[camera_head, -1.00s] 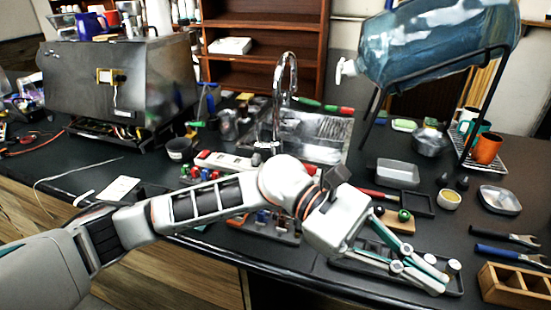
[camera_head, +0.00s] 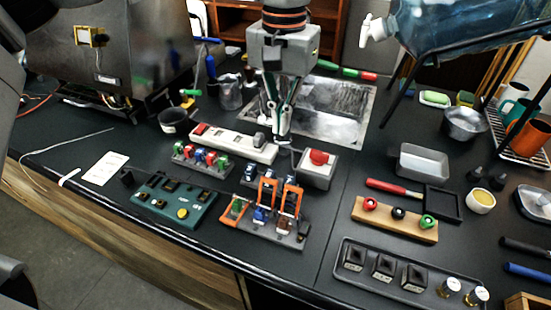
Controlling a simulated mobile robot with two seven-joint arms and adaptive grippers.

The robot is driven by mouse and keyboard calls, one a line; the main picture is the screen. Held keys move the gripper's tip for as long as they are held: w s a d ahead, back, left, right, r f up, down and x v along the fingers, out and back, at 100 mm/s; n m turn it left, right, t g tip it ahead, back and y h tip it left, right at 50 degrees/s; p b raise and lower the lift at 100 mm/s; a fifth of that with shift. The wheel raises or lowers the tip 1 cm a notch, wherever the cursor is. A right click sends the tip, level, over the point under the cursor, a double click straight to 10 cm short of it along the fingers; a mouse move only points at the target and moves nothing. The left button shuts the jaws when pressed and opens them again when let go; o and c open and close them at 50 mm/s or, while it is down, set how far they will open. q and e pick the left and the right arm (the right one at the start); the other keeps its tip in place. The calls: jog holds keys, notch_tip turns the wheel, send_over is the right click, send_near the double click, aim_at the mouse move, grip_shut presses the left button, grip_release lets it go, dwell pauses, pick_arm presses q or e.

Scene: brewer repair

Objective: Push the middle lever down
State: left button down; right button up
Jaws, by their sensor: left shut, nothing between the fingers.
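A dark base with three orange-handled levers stands near the front edge of the counter. The middle lever (camera_head: 267,190), with a blue block below it, stands raised. The right lever (camera_head: 292,197) also stands raised, and the left lever (camera_head: 235,209), by a green block, looks lower. My left gripper (camera_head: 280,138) points down with its fingers shut and empty. It is behind the levers, near the right end of the white power strip (camera_head: 232,142), apart from the levers. My right gripper is out of view.
A grey box with a red button (camera_head: 318,158) is right of the gripper. A green control panel (camera_head: 172,203) and a row of small coloured parts (camera_head: 200,157) lie left of the levers. A sink (camera_head: 335,108) is behind. A tray (camera_head: 400,272) lies front right.

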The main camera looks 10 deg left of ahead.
pick_arm(q)
jog(key=shift+s+f, duration=0.1)
notch_tip(320, 180, down, 9)
jog(key=shift+f, duration=0.15)
jog(key=shift+s+f, duration=0.2)
jog(key=shift+s, duration=0.05)
jog(key=s, duration=0.2)
jog(key=s+r, duration=0.1)
jog(key=shift+s+a+r+p, duration=0.1)
jog(key=shift+a+p, duration=0.2)
